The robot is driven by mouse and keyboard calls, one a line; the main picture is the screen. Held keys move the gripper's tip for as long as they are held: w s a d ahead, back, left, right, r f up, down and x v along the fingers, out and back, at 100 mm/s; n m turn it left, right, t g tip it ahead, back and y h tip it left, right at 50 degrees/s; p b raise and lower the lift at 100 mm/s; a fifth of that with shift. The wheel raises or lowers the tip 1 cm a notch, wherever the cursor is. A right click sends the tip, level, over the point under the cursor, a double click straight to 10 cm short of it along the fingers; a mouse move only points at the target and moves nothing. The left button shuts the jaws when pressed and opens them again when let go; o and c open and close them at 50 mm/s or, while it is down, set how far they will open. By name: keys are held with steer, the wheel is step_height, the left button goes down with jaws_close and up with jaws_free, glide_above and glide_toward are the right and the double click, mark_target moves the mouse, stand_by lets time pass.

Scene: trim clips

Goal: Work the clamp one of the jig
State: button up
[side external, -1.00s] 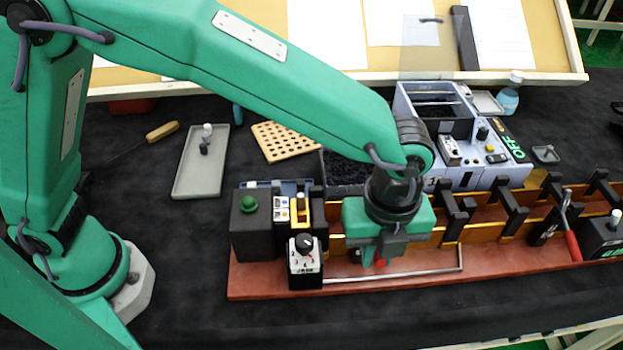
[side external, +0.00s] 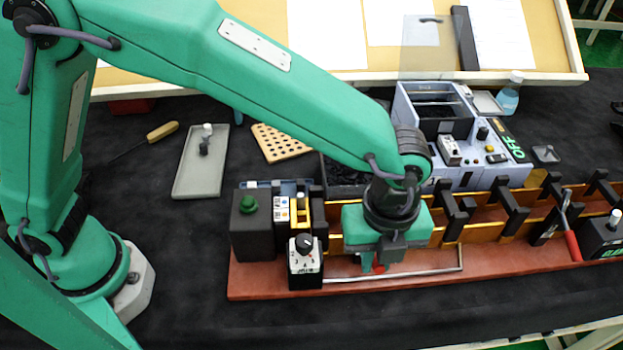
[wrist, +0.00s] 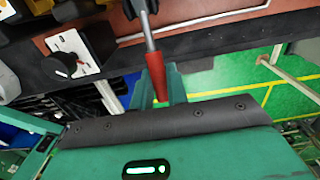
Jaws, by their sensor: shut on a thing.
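The jig (side external: 420,276) is a long red-brown base with brass-coloured rails and black posts. Clamp one's red handle (wrist: 155,72) rises on a metal shaft (wrist: 146,30) in the wrist view. My gripper (wrist: 163,88) is shut on this handle, with teal fingers around its lower end. In the side view my gripper (side external: 373,266) is low over the front of the jig, and only a bit of red shows by the fingertips. The wrist hides the rest of that clamp. A second clamp (side external: 570,228) with a red handle stands farther right, apart from my gripper.
A dial box (side external: 305,265) stands just left of my gripper, beside a black box with a green button (side external: 249,204). A thin metal rod (side external: 420,274) runs along the jig's front. A grey machine (side external: 470,165) reading OFF stands behind. The dark table (side external: 190,280) is clear at front left.

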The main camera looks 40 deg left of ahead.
steer(key=shift+w+a+f, duration=0.1)
steer(key=shift+f, duration=0.75)
steer(key=shift+w+a+f, duration=0.1)
steer(key=shift+f, duration=0.75)
stand_by(1.6)
steer(key=o, duration=0.7)
steer(key=shift+c, duration=0.2)
steer(key=shift+r, duration=0.15)
steer(key=shift+r, duration=2.85)
